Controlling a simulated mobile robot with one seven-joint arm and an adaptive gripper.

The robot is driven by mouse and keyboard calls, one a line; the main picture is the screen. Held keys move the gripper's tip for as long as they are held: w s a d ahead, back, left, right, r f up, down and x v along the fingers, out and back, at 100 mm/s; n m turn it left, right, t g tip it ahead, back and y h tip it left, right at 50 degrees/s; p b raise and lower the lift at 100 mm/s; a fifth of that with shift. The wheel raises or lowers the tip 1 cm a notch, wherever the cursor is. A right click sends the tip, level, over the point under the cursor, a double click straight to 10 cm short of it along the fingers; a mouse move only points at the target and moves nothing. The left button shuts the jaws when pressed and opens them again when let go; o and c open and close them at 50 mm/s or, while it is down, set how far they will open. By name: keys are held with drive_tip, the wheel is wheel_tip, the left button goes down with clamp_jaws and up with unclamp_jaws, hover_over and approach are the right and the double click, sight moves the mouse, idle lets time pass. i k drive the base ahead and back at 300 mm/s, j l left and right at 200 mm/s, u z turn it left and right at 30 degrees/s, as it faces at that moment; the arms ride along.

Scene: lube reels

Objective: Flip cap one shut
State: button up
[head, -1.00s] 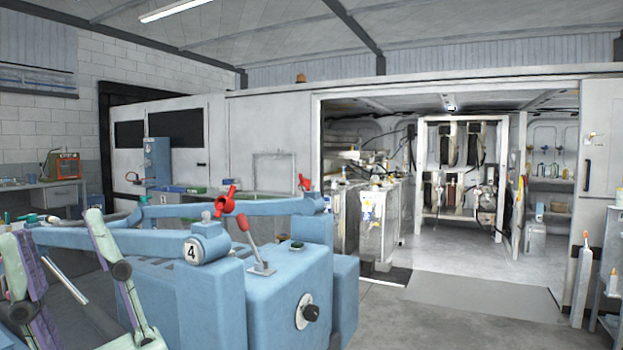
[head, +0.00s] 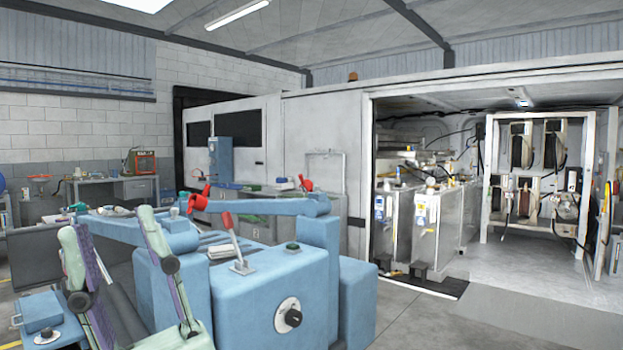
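I cannot pick out cap one; no flip cap is clear at this size. At the right, inside an open-sided enclosure, a white frame (head: 489,190) holds dark reels (head: 521,150). Left of it stand metal tanks (head: 426,235) with small fittings on top, too small to make out as caps. My gripper (head: 105,222) is at the lower left, its green and purple fingers apart, with nothing seen between them. It is well away from the tanks and reels.
A workbench (head: 130,190) with an orange device stands at the far left, and a blue cabinet (head: 221,158) by the enclosure wall. A dark mat (head: 440,284) lies before the tanks. Grey floor (head: 500,320) is clear at the lower right.

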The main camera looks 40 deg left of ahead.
sight(306, 186)
drive_tip(key=i+l+u, duration=0.15)
drive_tip(key=i+l, duration=0.2)
drive_tip(key=i, duration=0.2)
drive_tip(key=i+l+u, duration=0.15)
drive_tip(key=i+l, duration=0.25)
drive_tip(key=i+j, duration=0.2)
drive_tip(key=i, duration=0.2)
drive_tip(key=i+j+u, duration=0.1)
drive_tip(key=i+j, duration=0.15)
drive_tip(key=i, duration=0.1)
